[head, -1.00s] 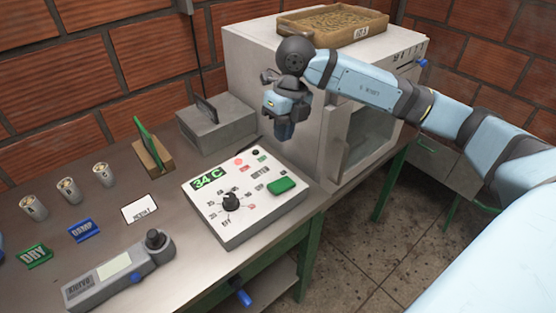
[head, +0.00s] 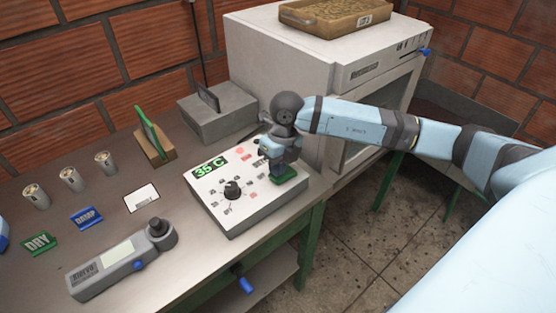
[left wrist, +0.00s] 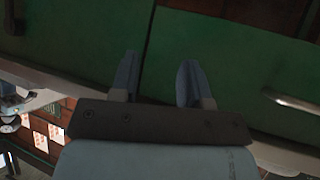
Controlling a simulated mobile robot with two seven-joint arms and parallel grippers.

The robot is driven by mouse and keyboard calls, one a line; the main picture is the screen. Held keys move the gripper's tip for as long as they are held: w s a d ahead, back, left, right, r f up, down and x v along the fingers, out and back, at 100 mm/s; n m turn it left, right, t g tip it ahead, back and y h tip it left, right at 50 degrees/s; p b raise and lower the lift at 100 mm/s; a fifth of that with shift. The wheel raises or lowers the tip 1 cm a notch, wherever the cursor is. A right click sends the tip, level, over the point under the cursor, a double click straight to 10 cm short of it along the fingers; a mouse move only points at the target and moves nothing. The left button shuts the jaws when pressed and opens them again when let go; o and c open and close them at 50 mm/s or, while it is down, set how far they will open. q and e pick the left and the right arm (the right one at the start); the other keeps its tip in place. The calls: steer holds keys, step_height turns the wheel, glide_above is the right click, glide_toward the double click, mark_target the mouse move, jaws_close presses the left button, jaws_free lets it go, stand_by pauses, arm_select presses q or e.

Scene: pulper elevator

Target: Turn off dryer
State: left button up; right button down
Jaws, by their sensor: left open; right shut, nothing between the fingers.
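The white control box (head: 222,213) sits on the metal bench, with a black dial (head: 232,189), a green display (head: 208,168) reading 35 C and a green switch (head: 287,180) at its right. My right gripper (head: 284,172) is shut and empty, pointing down right over the green switch and hiding part of it. I cannot tell whether it touches. The large pale oven-like cabinet (head: 280,68) stands behind.
A grey handheld meter (head: 115,262) lies at the bench's front. DRY (head: 38,243) and blue (head: 86,218) signs, a white card (head: 141,198) and several small cups stand left. A grey box (head: 217,115) stands behind the control box. A wooden tray (head: 335,18) tops the cabinet.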

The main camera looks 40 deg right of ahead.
steer(key=shift+a+f+b, duration=0.2)
steer(key=shift+f+b, duration=0.3)
steer(key=shift+r, duration=0.2)
steer(key=shift+d, duration=0.1)
steer(key=shift+d+r, duration=0.25)
steer(key=shift+d, duration=0.5)
steer(key=shift+r+p, duration=0.15)
steer(key=shift+p, duration=0.2)
